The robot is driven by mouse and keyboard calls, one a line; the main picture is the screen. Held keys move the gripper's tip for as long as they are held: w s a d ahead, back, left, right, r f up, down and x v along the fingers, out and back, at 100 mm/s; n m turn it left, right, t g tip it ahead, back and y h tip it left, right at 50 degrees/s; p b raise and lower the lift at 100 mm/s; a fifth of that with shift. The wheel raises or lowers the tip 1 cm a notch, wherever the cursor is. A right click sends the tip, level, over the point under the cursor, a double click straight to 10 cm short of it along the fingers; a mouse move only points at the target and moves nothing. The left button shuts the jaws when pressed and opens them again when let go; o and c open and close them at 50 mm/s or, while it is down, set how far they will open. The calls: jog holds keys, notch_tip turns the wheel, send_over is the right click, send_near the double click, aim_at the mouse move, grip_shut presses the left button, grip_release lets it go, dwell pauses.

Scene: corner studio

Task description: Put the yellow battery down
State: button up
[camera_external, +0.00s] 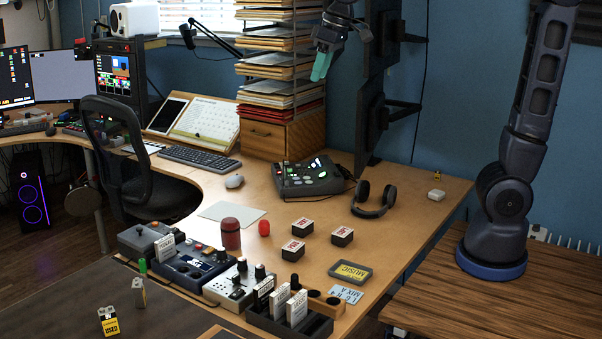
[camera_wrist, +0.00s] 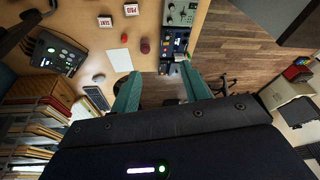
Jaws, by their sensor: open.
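A small black-and-white block with a yellow label (camera_external: 110,327) stands on the dark surface at the lower left of the external view. It is the clearest candidate for the yellow battery, though I cannot be sure. A similar pale block (camera_external: 139,292) stands close behind it, beside a green-tipped item. My gripper (camera_external: 322,65) is raised in front of the paper shelves, far from both blocks. Its two green fingers also show in the wrist view (camera_wrist: 160,88), apart, with nothing held between them. I cannot make out either block in the wrist view.
Red-labelled blocks (camera_external: 293,250), headphones (camera_external: 374,199), a red cup (camera_external: 230,234) and a mixer (camera_external: 308,177) stand on the desk. The desk's right end is mostly clear.

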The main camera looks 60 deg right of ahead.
jog(key=s+d+f+m, duration=0.1)
jog(key=s+d+f, duration=0.2)
jog(key=s+d, duration=0.3)
jog(key=s+d+f+m+t+h, duration=0.1)
jog(key=s+d+f, duration=0.3)
jog(key=s+d, duration=0.2)
jog(key=s+d+f+m, duration=0.1)
jog(key=s+d+f, duration=0.3)
jog(key=s+d, duration=0.3)
jog(key=shift+s+f+t, duration=0.2)
jog(key=shift+s+t, duration=0.1)
jog(key=shift+s, duration=0.25)
